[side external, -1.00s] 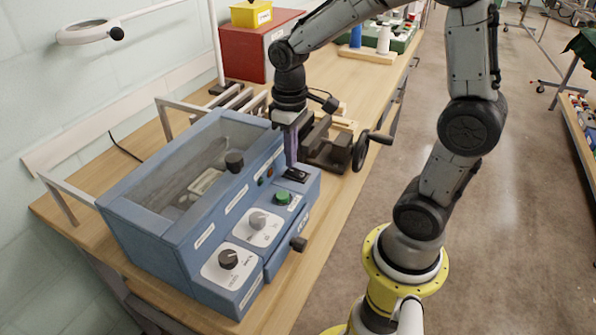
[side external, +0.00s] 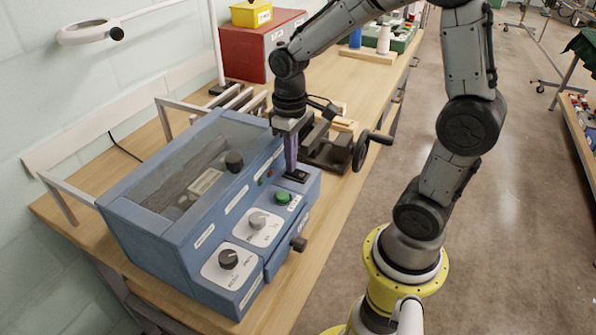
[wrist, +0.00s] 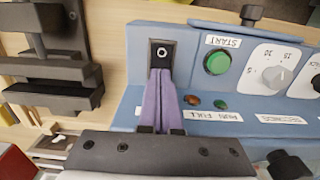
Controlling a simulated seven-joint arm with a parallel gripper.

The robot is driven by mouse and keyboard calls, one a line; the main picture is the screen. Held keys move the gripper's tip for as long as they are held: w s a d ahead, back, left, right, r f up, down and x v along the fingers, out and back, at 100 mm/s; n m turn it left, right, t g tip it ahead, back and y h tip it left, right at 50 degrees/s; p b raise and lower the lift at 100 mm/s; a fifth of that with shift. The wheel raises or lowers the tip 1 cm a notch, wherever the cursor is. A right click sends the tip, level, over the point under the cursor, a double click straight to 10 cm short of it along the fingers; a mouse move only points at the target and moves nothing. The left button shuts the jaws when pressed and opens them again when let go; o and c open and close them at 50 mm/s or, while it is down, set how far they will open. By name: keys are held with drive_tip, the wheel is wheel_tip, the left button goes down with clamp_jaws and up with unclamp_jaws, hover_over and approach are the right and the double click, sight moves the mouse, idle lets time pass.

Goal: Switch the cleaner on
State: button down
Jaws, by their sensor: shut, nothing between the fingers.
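The cleaner (side external: 160,245) is a blue box with a clear lid, standing on the bench. Its black rocker switch (side external: 298,176) is at the right end of the front ledge; in the wrist view the switch (wrist: 162,50) shows a white circle mark. My gripper (side external: 290,172) is shut and empty, pointing down. Its purple fingertips (wrist: 161,72) are over the switch, hiding one half of it; whether they touch it I cannot tell. The green START button (wrist: 217,62) is beside the switch. Two small lamps (wrist: 205,102) look dark.
Two dials (side external: 259,222) sit on the cleaner's front panel, and a dark knob (side external: 299,244) sticks out in front. A dark vise-like device with a crank (side external: 360,152) stands close behind the switch end. A red box (side external: 270,45) stands farther back.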

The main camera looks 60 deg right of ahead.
drive_tip(key=shift+f, duration=0.2)
drive_tip(key=shift+r, duration=3.55)
